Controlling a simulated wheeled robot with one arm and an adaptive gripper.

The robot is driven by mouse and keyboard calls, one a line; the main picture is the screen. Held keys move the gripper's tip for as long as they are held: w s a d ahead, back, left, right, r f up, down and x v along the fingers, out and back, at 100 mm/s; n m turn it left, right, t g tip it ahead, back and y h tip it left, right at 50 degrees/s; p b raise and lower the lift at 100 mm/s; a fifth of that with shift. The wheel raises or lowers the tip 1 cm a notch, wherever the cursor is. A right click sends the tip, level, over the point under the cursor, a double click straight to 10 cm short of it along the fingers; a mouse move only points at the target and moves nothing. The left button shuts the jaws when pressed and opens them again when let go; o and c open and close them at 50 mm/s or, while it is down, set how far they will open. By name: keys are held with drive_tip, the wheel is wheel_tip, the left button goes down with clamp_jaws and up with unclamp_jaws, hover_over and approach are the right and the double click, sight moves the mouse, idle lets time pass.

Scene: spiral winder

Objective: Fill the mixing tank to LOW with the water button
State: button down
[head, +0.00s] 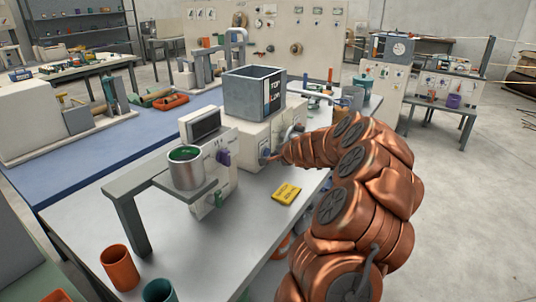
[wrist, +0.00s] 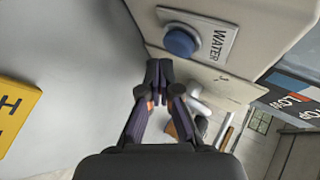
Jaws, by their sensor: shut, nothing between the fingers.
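The mixing tank (head: 250,97) is a grey open-topped box on a cream base (head: 258,138); its strip carries TOP and LOW marks. In the wrist view the strip (wrist: 290,98) shows at the right edge. I cannot make out any water level in it. The round blue water button (wrist: 180,42) sits on a light plate labelled WATER (wrist: 215,45), on a cream wall. My gripper (wrist: 158,66) is shut and empty, its fingertips just below and left of the button in the wrist view, seemingly apart from it. In the head view my gripper (head: 268,157) is close to the base's front face.
A yellow card (head: 286,194) lies on the grey table; it also shows in the wrist view (wrist: 14,112). A metal pot with green contents (head: 186,170) stands on a raised stand left of my gripper. An orange cup (head: 119,268) and a green cup (head: 159,290) are at the front.

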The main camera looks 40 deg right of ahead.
drive_tip(key=shift+s, duration=0.15)
drive_tip(key=shift+s+d, duration=0.25)
drive_tip(key=shift+s, duration=0.5)
drive_tip(key=shift+s+d, duration=0.25)
drive_tip(key=shift+s, duration=0.55)
drive_tip(key=shift+s+d, duration=0.25)
drive_tip(key=shift+s, duration=0.5)
idle(0.4)
